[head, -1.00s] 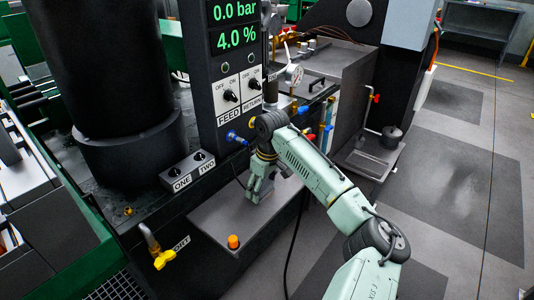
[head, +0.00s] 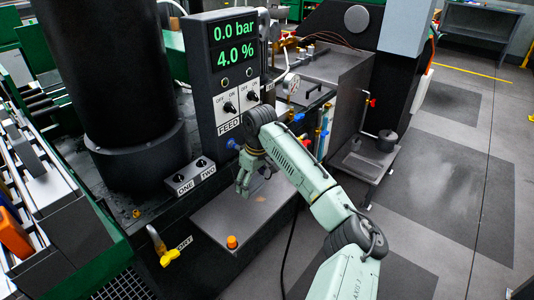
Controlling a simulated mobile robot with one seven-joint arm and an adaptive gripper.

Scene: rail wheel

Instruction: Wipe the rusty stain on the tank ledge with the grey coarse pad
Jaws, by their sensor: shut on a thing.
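The grey tank ledge (head: 210,218) juts out low in the middle of the head view, below the ONE/TWO switch box. My gripper (head: 243,188) points down over the ledge's back part. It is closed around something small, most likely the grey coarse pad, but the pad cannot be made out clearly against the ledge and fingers. I cannot tell whether it touches the ledge surface. No rusty stain can be clearly picked out; my gripper and arm cover part of the ledge.
An orange-topped knob (head: 232,241) stands at the ledge's front edge. A yellow-handled valve (head: 169,256) is at its left. The ONE/TWO switch box (head: 190,176) and gauge panel (head: 227,75) rise behind. A black cable (head: 291,240) hangs at the right. Open floor lies further right.

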